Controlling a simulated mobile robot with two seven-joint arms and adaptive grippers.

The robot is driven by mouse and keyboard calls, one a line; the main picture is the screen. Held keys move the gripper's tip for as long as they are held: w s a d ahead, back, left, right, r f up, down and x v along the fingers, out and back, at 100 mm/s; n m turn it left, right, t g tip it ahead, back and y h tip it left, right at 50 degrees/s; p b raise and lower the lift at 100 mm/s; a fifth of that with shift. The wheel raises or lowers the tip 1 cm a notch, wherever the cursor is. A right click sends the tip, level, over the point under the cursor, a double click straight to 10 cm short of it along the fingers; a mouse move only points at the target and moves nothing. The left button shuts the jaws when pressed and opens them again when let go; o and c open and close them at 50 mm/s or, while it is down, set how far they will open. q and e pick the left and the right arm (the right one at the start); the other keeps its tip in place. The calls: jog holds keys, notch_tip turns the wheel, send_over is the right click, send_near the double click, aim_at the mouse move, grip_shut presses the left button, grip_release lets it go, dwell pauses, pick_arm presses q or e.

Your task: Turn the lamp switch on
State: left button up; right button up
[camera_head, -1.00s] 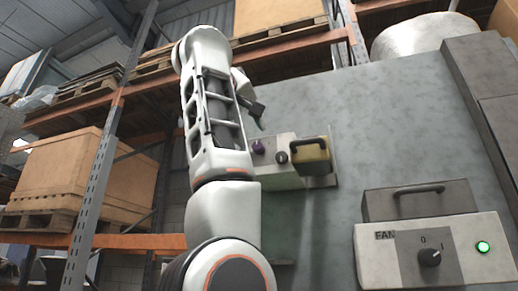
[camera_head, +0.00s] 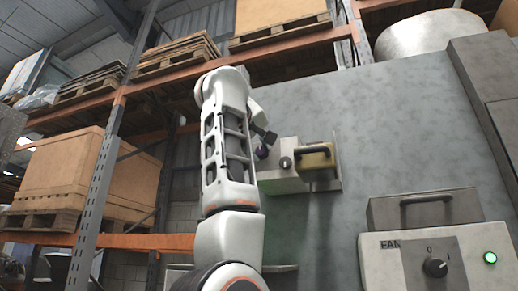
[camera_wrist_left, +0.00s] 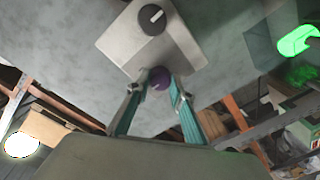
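A pale switch box (camera_head: 281,185) is mounted on the grey wall panel. My right gripper is not in view.
A yellowish box with a dark handle (camera_head: 316,158) sits just right of the switch box. A FAN panel (camera_head: 400,268) with a knob (camera_head: 435,267) and lit green light (camera_head: 490,257) is at lower right. Shelving with crates (camera_head: 85,175) fills the left.

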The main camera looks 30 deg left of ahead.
pick_arm(q)
jog(key=shift+m, duration=0.3)
jog(key=m+b, duration=0.1)
jog(key=m, duration=0.3)
jog(key=shift+m, duration=0.3)
jog(key=m+b, duration=0.1)
jog(key=m, duration=0.2)
jog(key=shift+m+t, duration=0.3)
jog(key=shift+s+m, duration=0.1)
jog(key=shift+m, duration=1.6)
jog(key=o, duration=1.1)
